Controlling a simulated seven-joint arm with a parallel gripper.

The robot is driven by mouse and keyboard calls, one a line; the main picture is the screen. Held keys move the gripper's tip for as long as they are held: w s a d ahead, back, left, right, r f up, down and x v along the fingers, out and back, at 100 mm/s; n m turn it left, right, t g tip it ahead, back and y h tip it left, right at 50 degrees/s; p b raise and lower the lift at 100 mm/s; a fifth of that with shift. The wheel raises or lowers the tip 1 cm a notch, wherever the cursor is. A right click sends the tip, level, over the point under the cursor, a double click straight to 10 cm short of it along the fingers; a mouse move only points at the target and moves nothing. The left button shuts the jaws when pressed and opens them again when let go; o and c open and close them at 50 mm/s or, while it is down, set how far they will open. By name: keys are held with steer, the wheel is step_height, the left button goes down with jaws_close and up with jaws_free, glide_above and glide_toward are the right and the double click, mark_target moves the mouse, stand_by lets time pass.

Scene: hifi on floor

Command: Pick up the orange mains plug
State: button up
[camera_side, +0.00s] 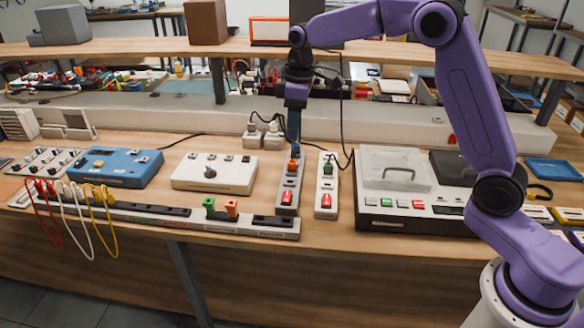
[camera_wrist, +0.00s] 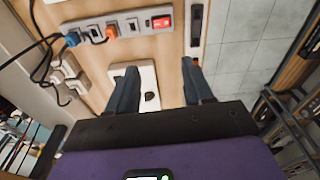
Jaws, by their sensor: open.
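An orange plug (camera_side: 294,164) sits in the grey power strip (camera_side: 289,182), which has a red switch at its front end. In the wrist view the orange plug (camera_wrist: 111,32) is in the strip near a blue plug (camera_wrist: 73,38). My gripper (camera_side: 293,138) points down above the strip, its fingertips close over the plug in the side view. The wrist view shows my gripper (camera_wrist: 161,76) open and empty, with the plug beyond the left finger, not between the fingers. Another orange plug (camera_side: 231,208) stands on the long front strip. Fingertip contact cannot be told.
A white strip (camera_side: 326,185) with a green plug lies just right. A white box with a knob (camera_side: 214,173) is left, and a blue box (camera_side: 114,168) farther left. A large instrument (camera_side: 410,205) stands right. Black cables hang behind. A shelf (camera_side: 150,47) runs across the back.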

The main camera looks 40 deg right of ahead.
glide_toward(292, 162)
steer(key=shift+m, duration=0.4)
steer(key=f, duration=0.4)
steer(key=shift+w+f, duration=0.2)
steer(key=shift+f, duration=0.2)
steer(key=shift+w+a+f, duration=0.1)
steer(key=shift+a+f, duration=0.1)
steer(key=shift+f, duration=1.15)
steer(key=shift+w+a+f, duration=0.1)
steer(key=shift+a+f, duration=0.1)
steer(key=shift+f, duration=1.1)
jaws_close()
